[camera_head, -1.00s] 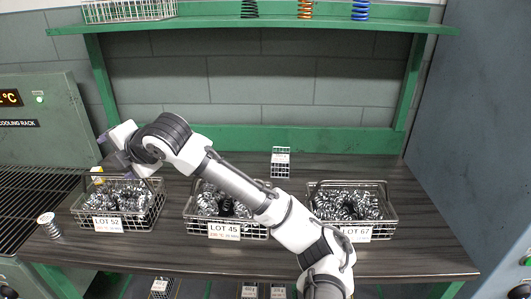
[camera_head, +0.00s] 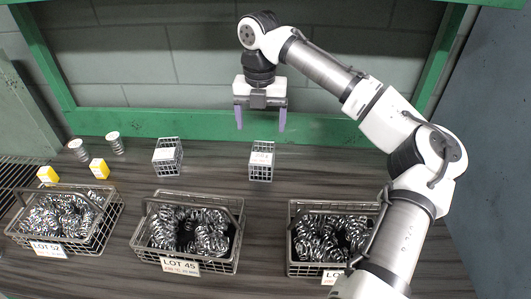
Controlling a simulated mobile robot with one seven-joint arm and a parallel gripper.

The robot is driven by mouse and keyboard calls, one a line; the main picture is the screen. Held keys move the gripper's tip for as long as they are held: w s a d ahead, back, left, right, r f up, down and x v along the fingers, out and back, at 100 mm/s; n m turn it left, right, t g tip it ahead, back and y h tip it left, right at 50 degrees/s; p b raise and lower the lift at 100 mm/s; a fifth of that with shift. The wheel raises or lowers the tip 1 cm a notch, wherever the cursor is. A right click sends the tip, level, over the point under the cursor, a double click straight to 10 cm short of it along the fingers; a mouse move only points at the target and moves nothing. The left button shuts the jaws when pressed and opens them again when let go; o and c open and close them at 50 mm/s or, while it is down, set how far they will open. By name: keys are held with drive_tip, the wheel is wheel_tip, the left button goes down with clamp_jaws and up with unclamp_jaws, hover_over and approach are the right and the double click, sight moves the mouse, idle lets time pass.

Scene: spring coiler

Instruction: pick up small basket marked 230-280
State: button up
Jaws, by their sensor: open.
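Two small wire baskets stand toward the back of the dark table: a left small basket (camera_head: 166,165) and a right small basket (camera_head: 261,172). Each carries a white label whose print is too small to read, so I cannot tell which is marked 230-280. My gripper (camera_head: 260,120) points down with its two purple fingers apart and nothing between them. In the picture it shows just above the right small basket; the exact height and depth gap is hard to tell.
Large baskets of springs labelled LOT 52 (camera_head: 98,238), LOT 45 (camera_head: 190,262) and a third (camera_head: 318,267) line the front. A green rail (camera_head: 190,124) runs behind.

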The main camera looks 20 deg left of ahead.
sight(262, 151)
wheel_tip(262, 151, down, 7)
drive_tip(key=shift+s+r+p, duration=0.1)
drive_tip(key=shift+r+p, duration=0.05)
drive_tip(key=shift+p, duration=0.15)
drive_tip(key=shift+d+f+p, duration=0.15)
drive_tip(key=shift+f+p, duration=0.55)
drive_tip(key=shift+f, duration=2)
drive_tip(key=c, duration=1.3)
drive_tip(key=shift+r, duration=0.1)
